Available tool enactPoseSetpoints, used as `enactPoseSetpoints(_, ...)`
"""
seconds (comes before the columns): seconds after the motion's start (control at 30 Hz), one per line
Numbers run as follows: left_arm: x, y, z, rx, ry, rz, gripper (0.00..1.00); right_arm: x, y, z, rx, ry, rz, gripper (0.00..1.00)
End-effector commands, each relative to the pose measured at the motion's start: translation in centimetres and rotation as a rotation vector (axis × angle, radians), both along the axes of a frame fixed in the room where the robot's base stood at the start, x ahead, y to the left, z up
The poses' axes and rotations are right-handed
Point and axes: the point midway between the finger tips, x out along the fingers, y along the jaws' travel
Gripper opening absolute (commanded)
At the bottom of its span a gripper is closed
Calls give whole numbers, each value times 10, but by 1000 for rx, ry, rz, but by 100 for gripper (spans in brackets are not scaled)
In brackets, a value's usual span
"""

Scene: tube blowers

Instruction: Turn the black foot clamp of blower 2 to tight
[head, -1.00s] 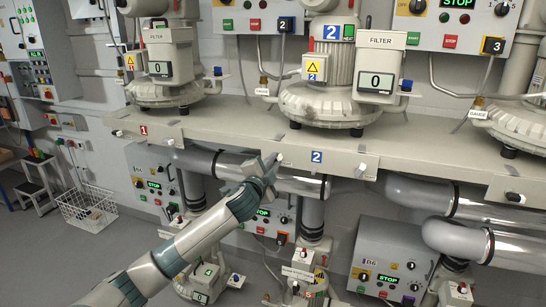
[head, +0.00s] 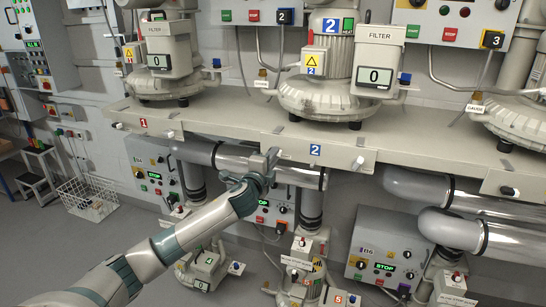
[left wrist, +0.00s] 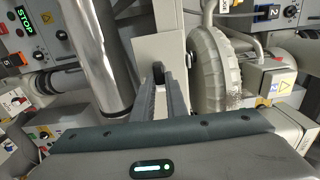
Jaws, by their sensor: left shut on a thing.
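Blower 2 (head: 322,92) stands on the beige shelf above the blue "2" label. It also shows in the left wrist view (left wrist: 222,65), on the right. My left gripper (head: 274,156) is at the shelf's front edge, left of the "2" label. In the left wrist view its two fingers (left wrist: 158,78) are closed around a small black piece, the black foot clamp (left wrist: 158,68), against the beige shelf front. In the head view the fingers hide this clamp. My right gripper is in neither view.
A pale foot clamp (head: 359,163) sits on the shelf front (head: 400,157) right of the label. A grey pipe (head: 300,177) runs just under the shelf by my gripper. Control box B6 (head: 385,250) stands below. Open floor lies at the lower left.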

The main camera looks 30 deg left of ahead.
Motion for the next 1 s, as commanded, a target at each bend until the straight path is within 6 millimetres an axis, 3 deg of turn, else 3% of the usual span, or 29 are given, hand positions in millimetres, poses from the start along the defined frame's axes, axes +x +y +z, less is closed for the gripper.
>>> enactPoseSetpoints(0.13,0,-1,-2,1,3,-1,0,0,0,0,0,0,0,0)
enactPoseSetpoints(0.17,0,-1,-2,1,3,-1,20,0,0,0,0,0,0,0)
enactPoseSetpoints(0.2,0,-1,-2,1,3,-1,29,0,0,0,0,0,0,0)
enactPoseSetpoints(0.23,0,-1,-2,0,3,-1,31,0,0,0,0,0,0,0)
enactPoseSetpoints(0.67,-3,-1,-1,0,0,-1,31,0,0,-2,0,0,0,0)
enactPoseSetpoints(1.0,-36,-9,-4,0,1,-3,31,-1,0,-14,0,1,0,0)
